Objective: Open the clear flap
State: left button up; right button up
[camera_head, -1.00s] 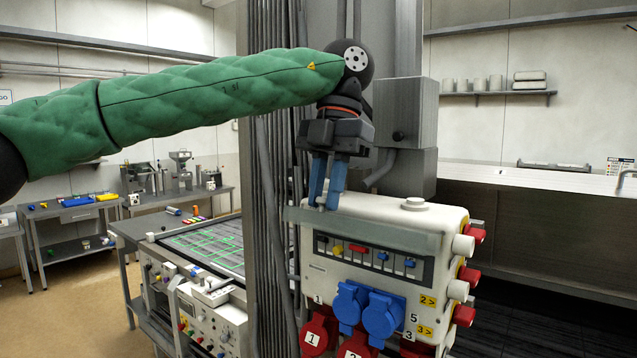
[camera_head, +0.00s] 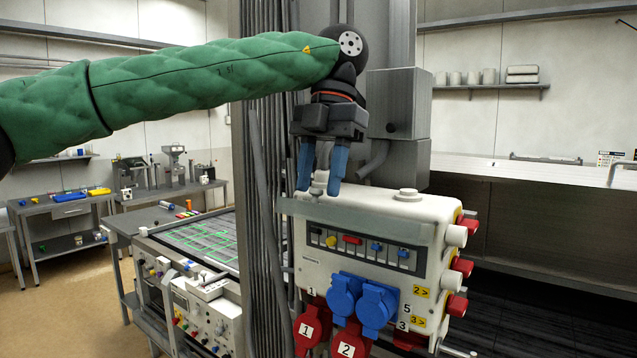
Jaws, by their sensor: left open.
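The clear flap (camera_head: 395,233) is a translucent strip across the upper front of the white socket box (camera_head: 440,222). It lies down over a row of small coloured switches (camera_head: 352,240). My left gripper (camera_head: 319,188) comes down from above with two blue fingers spread apart and nothing between them. Its fingertips are at the box's top left, close to the flap's upper edge. I cannot tell whether they touch it. My right gripper is not in view.
Blue sockets (camera_head: 378,305) and red sockets (camera_head: 312,328) stick out below the switches. More plugs (camera_head: 455,236) line the box's right side. A grey post with cables (camera_head: 262,200) stands left of the box. A workbench (camera_head: 190,240) is behind at left.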

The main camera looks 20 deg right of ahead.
pick_arm(q)
jog(key=shift+w+d+r, duration=0.1)
jog(key=shift+d+r, duration=0.05)
jog(key=shift+r, duration=0.25)
jog(key=b+v, duration=0.1)
jog(key=v, duration=0.5)
jog(key=shift+w, duration=0.1)
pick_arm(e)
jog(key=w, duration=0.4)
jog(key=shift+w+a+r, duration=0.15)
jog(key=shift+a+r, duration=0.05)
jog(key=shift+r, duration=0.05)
